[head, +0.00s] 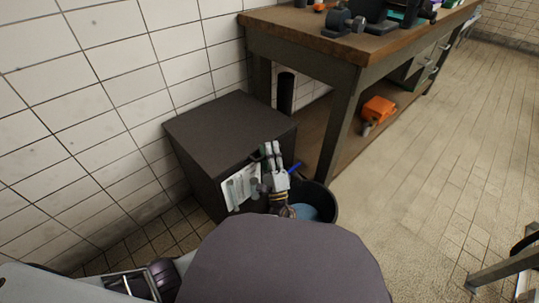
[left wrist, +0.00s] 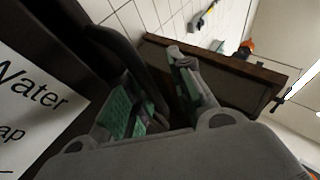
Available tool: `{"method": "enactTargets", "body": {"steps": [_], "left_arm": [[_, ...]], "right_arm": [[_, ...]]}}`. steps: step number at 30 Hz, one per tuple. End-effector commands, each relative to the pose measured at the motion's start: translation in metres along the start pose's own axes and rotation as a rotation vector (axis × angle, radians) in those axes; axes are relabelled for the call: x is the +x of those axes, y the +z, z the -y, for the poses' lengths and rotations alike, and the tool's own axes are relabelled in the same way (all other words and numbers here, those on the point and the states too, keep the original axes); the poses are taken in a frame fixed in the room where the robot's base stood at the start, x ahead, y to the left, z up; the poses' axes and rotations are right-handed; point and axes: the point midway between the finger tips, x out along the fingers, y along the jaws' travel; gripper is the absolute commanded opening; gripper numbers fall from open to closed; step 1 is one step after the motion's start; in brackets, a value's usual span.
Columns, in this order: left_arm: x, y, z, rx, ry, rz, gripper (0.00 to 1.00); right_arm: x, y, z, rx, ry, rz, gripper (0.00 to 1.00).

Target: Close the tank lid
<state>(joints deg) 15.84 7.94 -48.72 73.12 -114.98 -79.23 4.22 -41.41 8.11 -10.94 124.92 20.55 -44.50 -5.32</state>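The tank is a dark brown box (head: 205,182) against the tiled wall in the head view. Its flat dark lid (head: 225,130) covers the top and looks about level; I cannot tell whether it is fully seated. A white label (head: 240,187) is on the tank's front, and the wrist view shows its word "Water" (left wrist: 30,85). My left gripper (head: 272,149) is at the tank's front right, by the lid's front edge. In the wrist view its green-padded fingers (left wrist: 165,90) are apart, with dark surface behind them; contact is unclear. My right gripper is not in view.
A dark bucket (head: 329,205) with blue contents stands below my left gripper, beside the tank. A wooden workbench (head: 300,38) stands behind and right, with an orange object (head: 378,109) on its lower shelf. The tiled floor on the right (head: 430,150) is mostly clear.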

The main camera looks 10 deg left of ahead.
Motion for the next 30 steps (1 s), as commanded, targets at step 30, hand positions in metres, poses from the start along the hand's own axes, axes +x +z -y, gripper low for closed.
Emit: {"method": "enactTargets", "body": {"steps": [30], "left_arm": [[0.037,0.013,0.057,-0.011,-0.008,-0.009,0.19]], "right_arm": [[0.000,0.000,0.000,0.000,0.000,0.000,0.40]]}}
